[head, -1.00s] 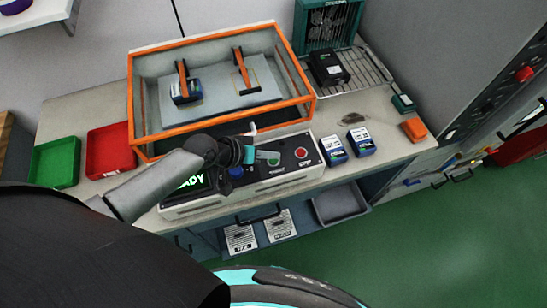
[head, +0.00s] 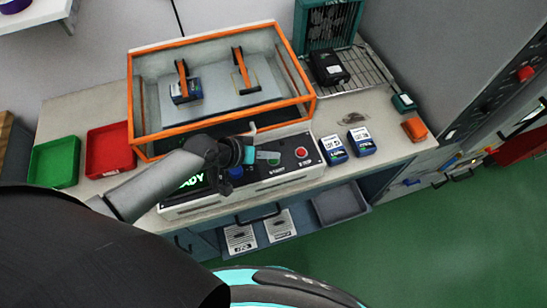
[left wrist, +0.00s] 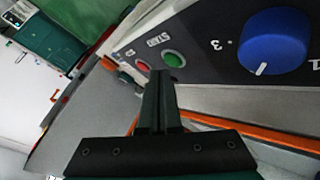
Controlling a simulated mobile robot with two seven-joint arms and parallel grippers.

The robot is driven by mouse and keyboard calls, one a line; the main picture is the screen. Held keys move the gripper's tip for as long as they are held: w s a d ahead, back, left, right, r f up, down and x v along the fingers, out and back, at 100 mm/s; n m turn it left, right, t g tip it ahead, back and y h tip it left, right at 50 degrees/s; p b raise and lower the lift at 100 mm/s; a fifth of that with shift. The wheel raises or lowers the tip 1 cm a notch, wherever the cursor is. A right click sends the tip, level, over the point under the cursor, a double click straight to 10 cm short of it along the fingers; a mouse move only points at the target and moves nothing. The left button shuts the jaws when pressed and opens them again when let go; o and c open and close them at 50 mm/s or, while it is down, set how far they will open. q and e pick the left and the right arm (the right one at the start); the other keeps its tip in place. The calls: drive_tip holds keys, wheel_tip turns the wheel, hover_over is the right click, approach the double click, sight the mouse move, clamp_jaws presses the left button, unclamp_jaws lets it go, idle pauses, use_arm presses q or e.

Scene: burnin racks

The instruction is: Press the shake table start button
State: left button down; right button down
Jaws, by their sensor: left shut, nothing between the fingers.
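The shake table control panel (head: 287,172) runs along the front of the orange-framed shake table (head: 215,130). My left gripper (head: 272,157) is shut and empty, in front of the panel close to the green start button. In the left wrist view the green start button (left wrist: 174,58) shows just beyond my closed fingertips (left wrist: 162,75); I cannot tell whether they touch. The red stop button (head: 301,153) sits to the right of it; it also shows in the left wrist view (left wrist: 142,66). A blue knob (left wrist: 272,40) is on the panel. The display (head: 190,181) reads partly "ADY". My right gripper is not in view.
Two blue-white boxes (head: 361,141) stand right of the panel. An orange block (head: 414,129) lies near the bench's right end. Red (head: 110,150) and green (head: 55,162) trays sit at left. A grey cabinet (head: 450,60) stands at right.

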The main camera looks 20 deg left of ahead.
sight(271, 163)
use_arm(q)
drive_tip(key=shift+f, duration=0.3)
drive_tip(key=shift+f+b, duration=0.4)
drive_tip(key=shift+b, duration=0.05)
idle(0.5)
idle(0.3)
drive_tip(key=shift+r+p, duration=0.85)
drive_tip(key=shift+p, duration=0.05)
wheel_tip(271, 163, up, 5)
drive_tip(key=p, duration=0.5)
drive_tip(key=shift+d, duration=0.1)
idle(0.5)
